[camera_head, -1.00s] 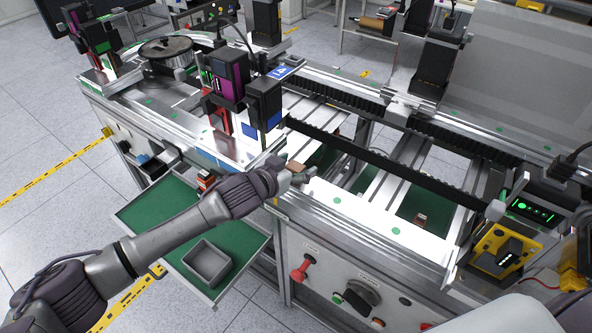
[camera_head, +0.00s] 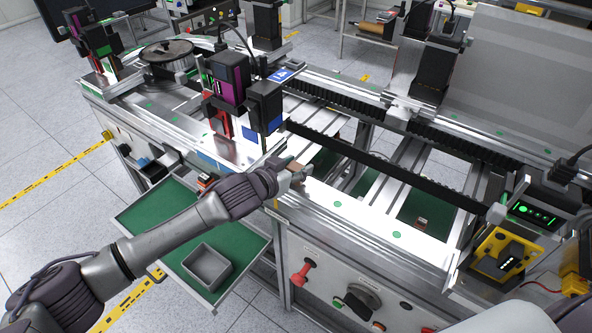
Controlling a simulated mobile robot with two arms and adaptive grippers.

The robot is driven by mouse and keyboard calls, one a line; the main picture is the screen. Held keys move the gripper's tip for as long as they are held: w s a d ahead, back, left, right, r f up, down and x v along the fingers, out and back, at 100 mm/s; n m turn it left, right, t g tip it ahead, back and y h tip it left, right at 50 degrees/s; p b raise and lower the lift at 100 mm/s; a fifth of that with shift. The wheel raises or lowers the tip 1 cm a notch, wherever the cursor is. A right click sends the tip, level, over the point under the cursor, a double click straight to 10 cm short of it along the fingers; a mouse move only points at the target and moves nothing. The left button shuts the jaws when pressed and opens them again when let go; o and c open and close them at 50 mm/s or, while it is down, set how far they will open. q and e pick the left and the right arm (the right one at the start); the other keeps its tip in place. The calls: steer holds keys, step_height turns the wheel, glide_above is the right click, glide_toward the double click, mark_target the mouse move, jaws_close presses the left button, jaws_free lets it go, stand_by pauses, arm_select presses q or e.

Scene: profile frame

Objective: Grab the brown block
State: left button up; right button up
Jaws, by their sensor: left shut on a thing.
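The brown block (camera_head: 295,167) is small and sits between the fingers of my left gripper (camera_head: 294,174). My left arm comes in from the lower left, and the gripper is shut on the block at the front edge of the machine's bright metal top. Part of the block is hidden by the fingers. I cannot tell whether it touches the surface below. My right gripper is not in view.
A green drawer (camera_head: 165,210) stands pulled out, with a grey bin (camera_head: 207,265) in it. Black and purple units (camera_head: 230,80) stand just behind the gripper. A black rail (camera_head: 385,165) crosses the machine.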

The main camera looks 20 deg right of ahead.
arm_select(q)
step_height(320, 180, up, 3)
steer(key=shift+b, duration=0.35)
steer(key=s+d+r+b, duration=0.2)
steer(key=s+d+r, duration=0.5)
steer(key=s, duration=0.2)
steer(key=shift+s, duration=0.15)
